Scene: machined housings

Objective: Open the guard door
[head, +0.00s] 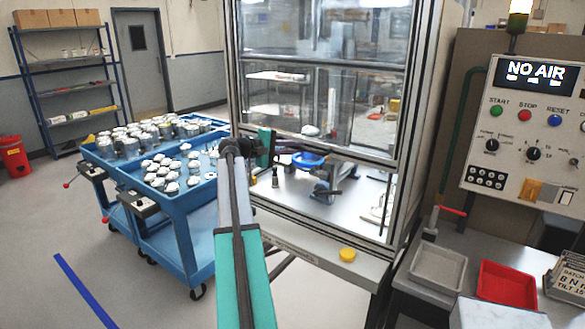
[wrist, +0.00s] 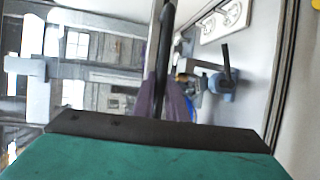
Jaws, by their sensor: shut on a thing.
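The guard door (head: 320,100) is a clear panel in a grey metal frame on the front of the machine enclosure. Its lower rail sits well above the work surface, and the space below it looks open. My gripper (head: 268,148) is at the lower left of the door, seen past my arm. In the wrist view its purple fingers (wrist: 164,90) are shut on a dark bar, which looks like the door handle (wrist: 167,45). My arm hides part of the handle in the head view.
Inside the enclosure are a blue round part (head: 307,160) and a grey fixture (head: 328,182). Blue carts (head: 185,225) with metal housings stand at left. A control panel (head: 530,125) reads "NO AIR". Grey (head: 437,268) and red (head: 507,284) trays lie at right.

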